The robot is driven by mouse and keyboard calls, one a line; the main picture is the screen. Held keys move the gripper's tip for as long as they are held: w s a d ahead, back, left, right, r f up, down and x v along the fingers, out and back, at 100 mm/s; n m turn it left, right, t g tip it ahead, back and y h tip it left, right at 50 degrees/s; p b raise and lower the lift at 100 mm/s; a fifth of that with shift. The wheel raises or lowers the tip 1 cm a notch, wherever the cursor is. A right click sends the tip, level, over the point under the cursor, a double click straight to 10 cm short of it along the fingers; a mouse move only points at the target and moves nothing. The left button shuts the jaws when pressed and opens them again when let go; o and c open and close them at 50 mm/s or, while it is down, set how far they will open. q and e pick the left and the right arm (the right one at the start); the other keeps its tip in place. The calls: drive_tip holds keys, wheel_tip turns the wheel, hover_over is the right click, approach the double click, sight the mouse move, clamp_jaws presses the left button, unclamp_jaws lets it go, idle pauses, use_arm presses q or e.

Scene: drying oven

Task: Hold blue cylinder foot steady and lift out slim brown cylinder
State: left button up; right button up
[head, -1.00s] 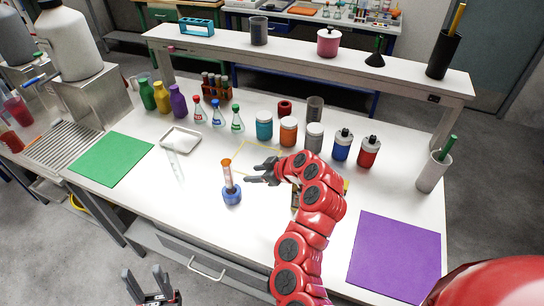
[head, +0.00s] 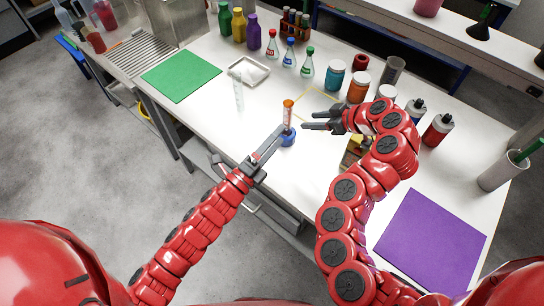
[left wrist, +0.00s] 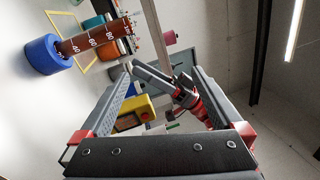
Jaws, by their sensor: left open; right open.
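The slim brown cylinder (head: 288,116) with an orange top stands upright in the blue cylinder foot (head: 288,139) on the white table. In the left wrist view the brown cylinder (left wrist: 92,42) shows white graduation marks, with its lower end in the blue foot (left wrist: 43,55). My left gripper (head: 279,133) is open, close beside the foot on its left; the head view does not show clearly whether it touches. In the left wrist view, foot and cylinder lie left of the fingers, not between them. My right gripper (head: 306,120) is open and empty, just right of the brown cylinder.
A clear cylinder (head: 238,95) stands left, near a white tray (head: 262,72). Flasks, bottles and jars line the back. A green mat (head: 183,76) lies left and a purple mat (head: 430,240) right.

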sight(285, 136)
use_arm(q)
drive_tip(key=f+m+g+y, duration=0.1)
drive_tip(key=f+m+y, duration=0.1)
drive_tip(key=f+m, duration=0.1)
drive_tip(key=f+m+g+y, duration=0.1)
drive_tip(key=f+m+y, duration=0.2)
drive_tip(key=m, duration=0.1)
drive_tip(key=w+f+m+g+y, duration=0.1)
drive_tip(key=f+m+y, duration=0.1)
drive_tip(key=f+m, duration=0.1)
drive_tip(key=shift+m+g+y, duration=0.3)
drive_tip(key=shift+s+a+f+m+y, duration=0.1)
drive_tip(key=shift+a+f+m+y, duration=0.2)
drive_tip(key=shift+a+m, duration=0.2)
drive_tip(key=shift+w+f, duration=0.2)
drive_tip(key=shift+w, duration=0.25)
drive_tip(key=x, duration=1.4)
drive_tip(key=shift+w+d, duration=0.1)
drive_tip(key=shift+w, duration=0.2)
drive_tip(key=shift+x, duration=0.9)
drive_tip(key=shift+f, duration=0.1)
drive_tip(key=c, duration=1.2)
drive_tip(key=shift+c, duration=0.2)
